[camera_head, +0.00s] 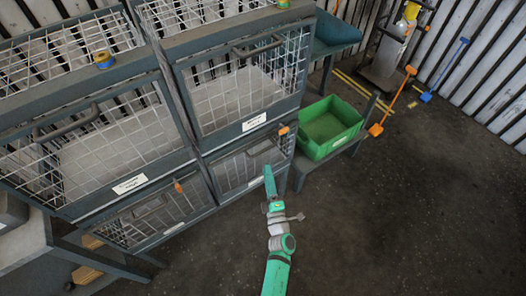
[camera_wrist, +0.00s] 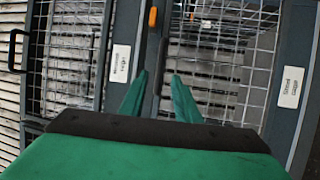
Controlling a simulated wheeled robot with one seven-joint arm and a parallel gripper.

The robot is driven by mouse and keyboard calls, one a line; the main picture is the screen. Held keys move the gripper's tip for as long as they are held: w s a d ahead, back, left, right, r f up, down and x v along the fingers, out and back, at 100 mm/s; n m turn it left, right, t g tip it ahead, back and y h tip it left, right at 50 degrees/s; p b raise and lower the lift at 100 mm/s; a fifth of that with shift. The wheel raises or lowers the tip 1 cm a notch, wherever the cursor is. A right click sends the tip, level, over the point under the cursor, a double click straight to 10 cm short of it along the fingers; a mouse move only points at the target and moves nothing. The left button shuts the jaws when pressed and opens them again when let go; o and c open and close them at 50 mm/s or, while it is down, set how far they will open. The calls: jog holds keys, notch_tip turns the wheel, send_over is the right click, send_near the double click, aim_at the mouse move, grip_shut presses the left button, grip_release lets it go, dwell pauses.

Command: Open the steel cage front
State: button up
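Several cages with wire-mesh fronts stand stacked at the left in the head view. The lower right cage front (camera_head: 232,172) appears shut, with a pale label; in the wrist view this label (camera_wrist: 290,87) seems to read "Steel cage". An orange latch (camera_head: 284,130) sits on the frame between the upper and lower right cages; it also shows in the wrist view (camera_wrist: 152,17). My gripper (camera_head: 269,168) is in front of the lower right cage. In the wrist view its green fingers (camera_wrist: 158,77) are apart with nothing clearly between them. Contact with the front cannot be told.
The upper right cage front (camera_head: 240,88) is shut, with a dark handle (camera_wrist: 13,50). The upper left cage (camera_head: 110,145) is also shut. A green crate (camera_head: 328,127) stands on a low bench right of the cages. The floor (camera_head: 400,220) at the right is clear.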

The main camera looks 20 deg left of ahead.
aim_at(263, 150)
jog(key=x, duration=1)
jog(key=shift+r, duration=0.15)
grip_shut()
